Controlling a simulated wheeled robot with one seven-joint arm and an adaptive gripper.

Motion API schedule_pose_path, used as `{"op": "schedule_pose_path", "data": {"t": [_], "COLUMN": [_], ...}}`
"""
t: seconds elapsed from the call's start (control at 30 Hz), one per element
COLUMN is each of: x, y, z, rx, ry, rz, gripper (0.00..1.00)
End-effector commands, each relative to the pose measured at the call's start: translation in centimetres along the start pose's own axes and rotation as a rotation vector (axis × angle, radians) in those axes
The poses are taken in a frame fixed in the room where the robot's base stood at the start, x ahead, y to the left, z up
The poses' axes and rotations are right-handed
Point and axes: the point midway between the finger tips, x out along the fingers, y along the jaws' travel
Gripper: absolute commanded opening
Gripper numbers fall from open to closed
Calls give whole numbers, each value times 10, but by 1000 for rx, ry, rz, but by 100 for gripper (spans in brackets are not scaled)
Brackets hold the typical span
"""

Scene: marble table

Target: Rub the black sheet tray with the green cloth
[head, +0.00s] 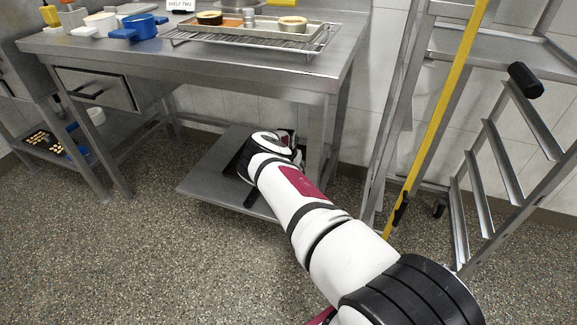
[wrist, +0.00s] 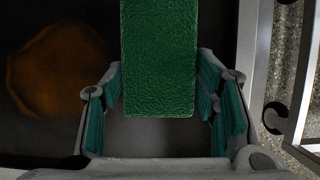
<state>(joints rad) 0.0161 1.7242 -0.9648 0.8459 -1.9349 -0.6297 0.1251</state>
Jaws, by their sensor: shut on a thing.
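The green cloth (wrist: 160,55) is between the fingers of my gripper (wrist: 161,90), which is shut on it; its far end runs out of the top of the wrist view. Below and around it is the dark surface of the black sheet tray (wrist: 40,125), with a round brown stain (wrist: 58,70) to the left of the cloth. I cannot tell whether the cloth touches the tray. In the head view my arm reaches onto the low shelf under the table and hides the cloth; a dark edge of the tray (head: 236,162) shows beside my wrist.
The low metal shelf (head: 205,184) is bare at its left. A table leg (head: 322,140) is close right of my wrist. A metal rack (head: 485,150) stands at right.

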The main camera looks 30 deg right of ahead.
Motion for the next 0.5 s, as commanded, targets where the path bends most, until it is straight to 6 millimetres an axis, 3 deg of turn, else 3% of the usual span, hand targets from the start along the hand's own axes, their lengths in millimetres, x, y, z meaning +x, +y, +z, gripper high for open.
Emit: {"op": "schedule_pose_path", "data": {"t": [0.5], "x": [-1], "y": [-30], "z": [0], "rx": [3], "ry": [2], "rz": [-3], "gripper": [27]}}
